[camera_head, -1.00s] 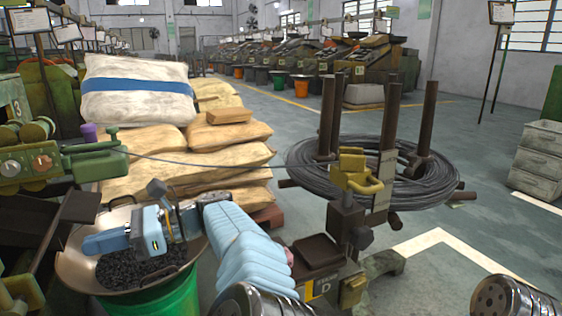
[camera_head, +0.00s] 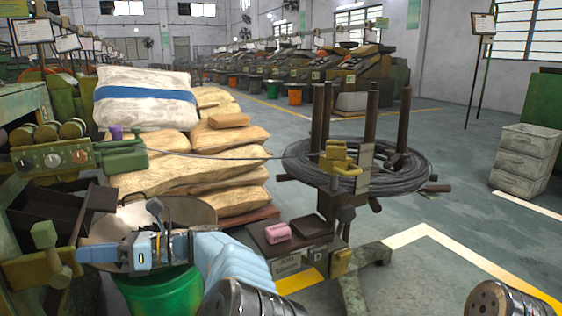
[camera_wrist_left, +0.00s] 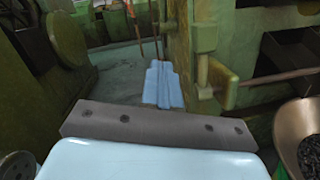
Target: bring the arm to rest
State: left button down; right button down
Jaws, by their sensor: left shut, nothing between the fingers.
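My left arm, with pale blue covers, comes up from the bottom of the head view. Its left gripper (camera_head: 84,255) points left, in front of the pan (camera_head: 196,212) and above the green bucket (camera_head: 178,292). The gripper is shut and empty. In the left wrist view its pale blue fingers (camera_wrist_left: 163,86) lie together, with green machine parts ahead. The pan also shows there at right (camera_wrist_left: 290,122), with dark small pieces in it. My right gripper is out of view.
A green machine with knobs (camera_head: 52,160) stands close at left. Stacked sacks (camera_head: 215,165) are behind the pan. A wire coil on a stand (camera_head: 420,178) is at centre right. A pink block (camera_head: 278,232) lies on a dark plate. Open floor (camera_head: 440,285) is at right.

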pick_arm(q)
jog(key=w+a+f+m+t+y+p, duration=0.1)
jog(key=w+a+f+m+t, duration=0.3)
jog(key=m, duration=0.5)
jog(key=w+a+f+m+t+y+p, duration=0.1)
jog(key=w+f+m+t+p, duration=0.1)
jog(key=w+f+m+t, duration=0.4)
notch_tip(320, 180, down, 19)
jog(key=d+m+t+h+p, duration=0.3)
jog(key=m+h, duration=0.4)
jog(key=m, duration=1)
jog(key=s+d+f+m+h+p, duration=0.2)
jog(key=s+d+f+m+h, duration=0.5)
jog(key=f, duration=0.4)
jog(key=s+d+m+g+h+p, duration=0.1)
jog(key=s+d+m+h, duration=0.3)
jog(key=d, duration=0.6)
jog(key=s+d+m+g+h+p, duration=0.1)
jog(key=s+d+m+g+h, duration=0.2)
jog(key=s+d+m, duration=0.6)
jog(key=d+m+h, duration=0.1)
jog(key=d+h, duration=0.1)
jog(key=shift+s+d+f+h, duration=0.25)
jog(key=shift+f+h, duration=0.05)
jog(key=shift+f, duration=0.05)
